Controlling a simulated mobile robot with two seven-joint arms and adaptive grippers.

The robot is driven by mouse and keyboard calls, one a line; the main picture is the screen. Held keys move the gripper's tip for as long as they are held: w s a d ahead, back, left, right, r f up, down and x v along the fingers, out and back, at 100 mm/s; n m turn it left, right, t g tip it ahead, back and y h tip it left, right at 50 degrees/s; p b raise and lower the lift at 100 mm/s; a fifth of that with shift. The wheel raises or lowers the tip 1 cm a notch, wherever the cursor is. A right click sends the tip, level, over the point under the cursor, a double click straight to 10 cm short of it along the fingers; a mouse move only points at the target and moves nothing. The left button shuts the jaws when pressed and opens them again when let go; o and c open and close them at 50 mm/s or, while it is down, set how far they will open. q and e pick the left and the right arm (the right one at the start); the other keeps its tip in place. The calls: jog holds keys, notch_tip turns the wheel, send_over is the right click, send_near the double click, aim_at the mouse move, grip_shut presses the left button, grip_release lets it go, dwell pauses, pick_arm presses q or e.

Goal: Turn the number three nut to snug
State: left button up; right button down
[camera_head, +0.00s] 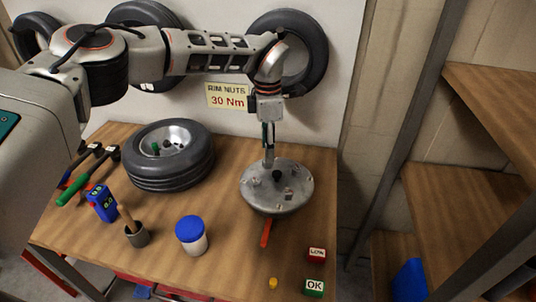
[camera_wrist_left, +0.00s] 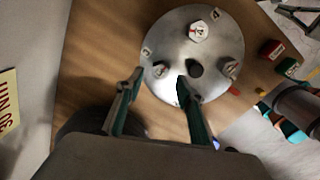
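A round metal wheel disc (camera_head: 300,190) lies on the wooden bench, with several nuts around a dark centre hole. It also shows in the left wrist view (camera_wrist_left: 172,30). Another nut (camera_wrist_left: 160,69) sits in line with the gap between the fingers. I cannot read which is number three. My left gripper (camera_head: 268,163) points down over the disc's far left part. In the left wrist view its fingers (camera_wrist_left: 160,80) are apart with nothing clearly held. I cannot tell if they touch the disc.
A red handle (camera_head: 266,233) sticks out at the disc's front. A red LOW block (camera_head: 317,255), green OK block (camera_head: 314,287) and yellow piece (camera_head: 273,283) are front right.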

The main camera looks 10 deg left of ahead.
pick_arm(q)
notch_tip(320, 180, up, 8)
jog(key=shift+r, duration=0.15)
dwell(0.4)
